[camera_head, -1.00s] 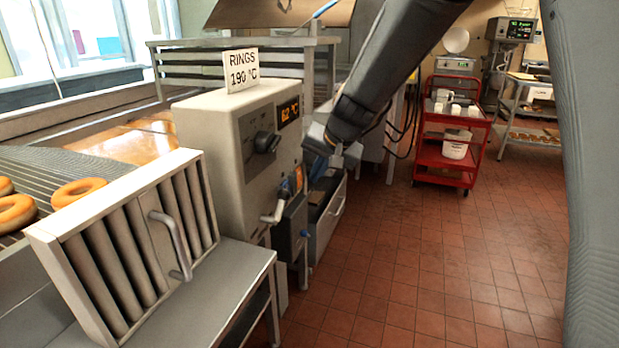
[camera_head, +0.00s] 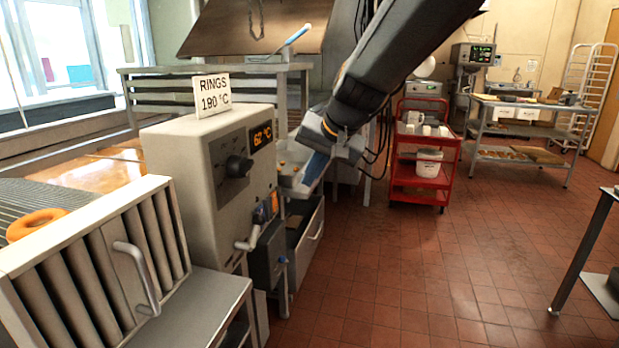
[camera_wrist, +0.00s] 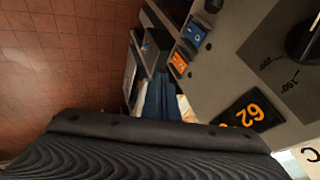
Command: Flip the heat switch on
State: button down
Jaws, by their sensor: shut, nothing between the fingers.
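The fryer control box (camera_head: 165,150) stands at centre left, with a dial (camera_head: 238,166) and a display (camera_head: 262,136) reading 62 °C on its panel. Low on the panel sit an orange switch (camera_head: 274,202) and a blue switch (camera_head: 260,213). The wrist view shows the orange switch (camera_wrist: 180,62) and the blue switch (camera_wrist: 193,34) more clearly. I cannot read which is the heat switch or its position. My gripper (camera_head: 314,168) is shut and empty, to the right of the panel and above the switches' level. Its blue fingers (camera_wrist: 158,98) are apart from the switches.
A lever handle (camera_head: 248,240) and an open drawer (camera_head: 308,235) are below the panel. A slatted unit with a handle (camera_head: 138,280) stands in front. A ring (camera_head: 35,224) lies at left.

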aim_at(274, 202)
jog(key=a+p+x, duration=0.2)
jog(key=x, duration=1.1)
jog(key=shift+a+r, duration=0.25)
jog(key=shift+r, duration=0.2)
jog(key=shift+s, duration=0.1)
